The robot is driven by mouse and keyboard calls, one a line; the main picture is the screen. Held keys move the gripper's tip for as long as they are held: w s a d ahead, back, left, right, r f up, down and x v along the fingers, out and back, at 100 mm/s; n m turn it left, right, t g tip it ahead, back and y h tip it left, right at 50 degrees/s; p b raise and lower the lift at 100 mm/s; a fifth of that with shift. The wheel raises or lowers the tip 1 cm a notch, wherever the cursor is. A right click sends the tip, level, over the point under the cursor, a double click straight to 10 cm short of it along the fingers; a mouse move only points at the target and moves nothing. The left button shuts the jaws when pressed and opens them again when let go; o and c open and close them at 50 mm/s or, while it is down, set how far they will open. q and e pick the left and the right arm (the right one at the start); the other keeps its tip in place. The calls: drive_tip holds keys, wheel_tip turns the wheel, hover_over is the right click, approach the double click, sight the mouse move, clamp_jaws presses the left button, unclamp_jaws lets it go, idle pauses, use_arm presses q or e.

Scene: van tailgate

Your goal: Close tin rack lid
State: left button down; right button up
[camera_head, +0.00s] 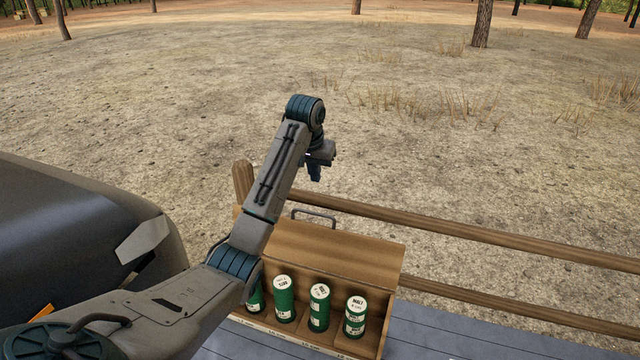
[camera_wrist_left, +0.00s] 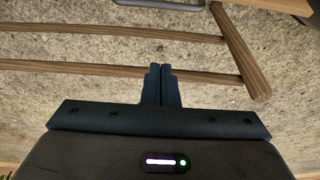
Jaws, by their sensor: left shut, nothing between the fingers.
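The tin rack (camera_head: 382,345) is a wooden box on the grey slatted deck, with several green tins (camera_head: 320,306) standing in a row inside its open front. Its brown wooden lid (camera_head: 330,252) is raised behind the tins and has a metal handle (camera_head: 314,214) at its top edge. My left gripper (camera_head: 315,175) is shut and empty, above and behind the lid, apart from it. In the left wrist view its fingers (camera_wrist_left: 160,85) are together, and the metal handle shows in part at the top edge (camera_wrist_left: 240,5). My left arm hides the rack's left end. My right gripper is not in view.
A wooden rail fence (camera_head: 480,232) runs behind the rack to the right, with a post (camera_head: 243,180) near my left arm. A dark rounded body (camera_head: 70,225) stands at the left. The deck (camera_head: 430,340) right of the rack is clear. Dry ground lies beyond.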

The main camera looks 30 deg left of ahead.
use_arm(q)
drive_tip(key=d+p+x, duration=0.1)
drive_tip(key=p+x, duration=0.1)
drive_tip(key=x, duration=0.7)
drive_tip(key=s+p, duration=0.2)
drive_tip(key=s, duration=0.2)
drive_tip(key=shift+s, duration=0.1)
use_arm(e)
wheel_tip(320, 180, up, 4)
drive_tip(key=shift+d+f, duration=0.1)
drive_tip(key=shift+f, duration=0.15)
use_arm(q)
drive_tip(key=shift+f, duration=0.1)
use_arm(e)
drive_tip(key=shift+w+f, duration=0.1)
